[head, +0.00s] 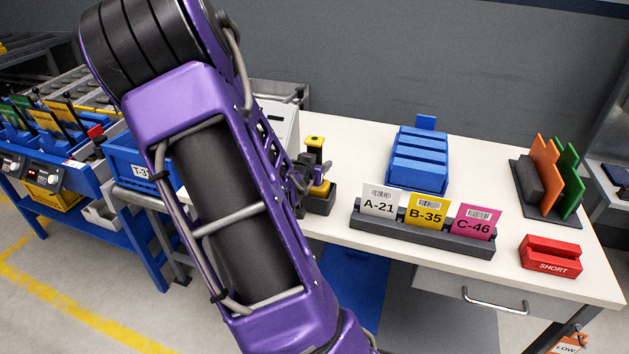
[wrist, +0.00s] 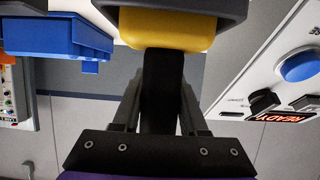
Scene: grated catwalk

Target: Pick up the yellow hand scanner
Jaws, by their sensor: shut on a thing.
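The yellow hand scanner (head: 314,142) shows in the head view as a yellow and black head above a dark base on the white bench, left of the card rack. In the wrist view the scanner (wrist: 168,30) has a yellow body with a black handle running down between my fingers. My gripper (wrist: 161,92) is shut on that handle. In the head view my gripper (head: 310,172) is at the scanner, partly hidden by my purple arm. A second yellow part shows just above the dark base (head: 319,203). I cannot tell whether the scanner still touches the base.
A dark rack (head: 420,235) holds cards A-21, B-35 and C-46. Behind it are blue bins (head: 418,160). A red SHORT block (head: 550,257) and an upright divider stand (head: 550,210) are at the right. A panel with a blue button (wrist: 300,67) is close on the right in the wrist view.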

